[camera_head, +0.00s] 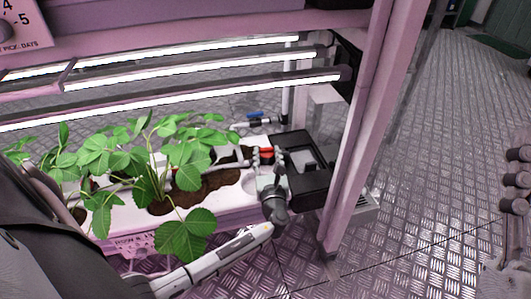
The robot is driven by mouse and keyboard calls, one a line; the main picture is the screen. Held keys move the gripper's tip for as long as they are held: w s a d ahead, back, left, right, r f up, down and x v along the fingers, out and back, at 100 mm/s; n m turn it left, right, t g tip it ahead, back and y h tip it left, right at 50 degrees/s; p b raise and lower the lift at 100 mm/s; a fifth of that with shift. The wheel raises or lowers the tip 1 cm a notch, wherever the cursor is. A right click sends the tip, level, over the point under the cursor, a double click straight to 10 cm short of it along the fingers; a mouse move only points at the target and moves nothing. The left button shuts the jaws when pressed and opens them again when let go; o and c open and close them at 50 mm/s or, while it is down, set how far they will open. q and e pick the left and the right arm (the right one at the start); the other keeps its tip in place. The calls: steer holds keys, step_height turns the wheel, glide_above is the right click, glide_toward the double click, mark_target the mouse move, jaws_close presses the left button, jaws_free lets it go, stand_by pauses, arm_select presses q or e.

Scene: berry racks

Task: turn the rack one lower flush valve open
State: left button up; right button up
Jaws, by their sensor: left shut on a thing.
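A small red valve handle (267,152) shows at the right end of the white planting trough, beside a black box. I take it for the lower flush valve, but its label is not readable and I cannot tell its turn angle. My left gripper (266,161) reaches up to it from below and is shut on it; the fingers hide part of the handle and the valve body. Parts of my right arm and hand (516,180) show at the right picture edge, cut off, and its finger state is unclear.
A blue-handled valve (255,115) sits behind on a white pipe. The black box (308,185) and pink rack post (360,150) stand close on the right. Strawberry plants (185,165) fill the trough (232,196) on the left. Lit tubes (215,90) hang above. Open metal floor (430,170) lies right.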

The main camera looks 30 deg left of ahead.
arm_select(q)
steer(key=shift+w+d+n+g+y, duration=0.15)
steer(key=shift+d+n+g+y, duration=0.05)
steer(key=shift+n+g+y, duration=0.85)
arm_select(e)
steer(key=shift+s+d+r, duration=0.1)
steer(key=shift+s+r, duration=0.05)
steer(key=shift+s, duration=0.1)
arm_select(q)
steer(key=o, duration=1.1)
arm_select(e)
steer(key=shift+r, duration=0.1)
arm_select(q)
steer(key=v, duration=0.7)
steer(key=shift+d, duration=0.25)
